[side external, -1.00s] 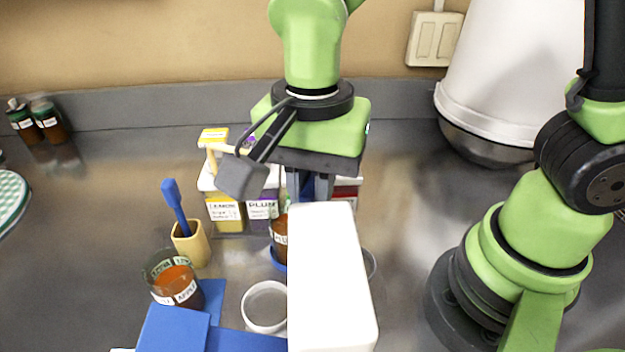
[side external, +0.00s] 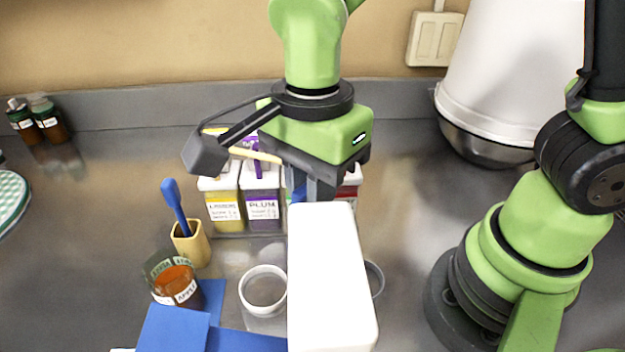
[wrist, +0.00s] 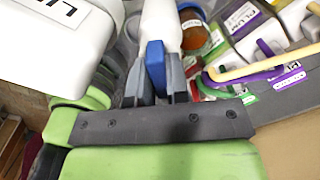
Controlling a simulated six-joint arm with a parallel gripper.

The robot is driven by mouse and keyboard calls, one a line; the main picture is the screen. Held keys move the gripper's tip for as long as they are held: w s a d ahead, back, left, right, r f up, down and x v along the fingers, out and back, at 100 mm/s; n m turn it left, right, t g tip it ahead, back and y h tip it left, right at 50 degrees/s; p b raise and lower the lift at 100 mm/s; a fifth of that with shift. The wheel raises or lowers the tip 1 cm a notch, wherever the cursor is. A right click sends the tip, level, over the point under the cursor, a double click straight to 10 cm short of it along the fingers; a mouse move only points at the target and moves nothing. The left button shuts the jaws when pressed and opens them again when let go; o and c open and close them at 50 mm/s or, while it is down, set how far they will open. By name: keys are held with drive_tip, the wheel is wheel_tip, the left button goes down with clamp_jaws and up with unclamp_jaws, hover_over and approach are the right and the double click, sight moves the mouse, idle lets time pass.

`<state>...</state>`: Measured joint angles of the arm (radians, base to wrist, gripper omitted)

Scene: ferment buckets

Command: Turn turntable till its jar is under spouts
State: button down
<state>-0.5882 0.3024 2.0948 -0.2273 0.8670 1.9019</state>
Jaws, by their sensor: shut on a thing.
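My gripper (side external: 312,190) points down behind a long white box, which hides its fingertips in the side view. In the wrist view my gripper (wrist: 155,85) is shut on a blue upright tab (wrist: 155,62), seemingly the turntable's handle. The turntable itself is mostly hidden. An open white-rimmed cup (side external: 263,290) shows left of the white box, and a grey rim (side external: 375,278) peeks out on its right. A jar of amber contents (wrist: 193,30) stands close beyond the fingers in the wrist view; it is hidden in the side view. I cannot make out the spouts.
The white box (side external: 330,280) stands in front. Behind my gripper are labelled tubs (side external: 262,205) with tap-like handles.

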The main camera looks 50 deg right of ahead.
drive_tip(key=shift+r, duration=0.1)
idle(0.3)
drive_tip(key=c, duration=1.1)
unclamp_jaws()
wheel_tip(320, 180, up, 10)
drive_tip(key=shift+f, duration=0.1)
drive_tip(key=shift+d, duration=0.1)
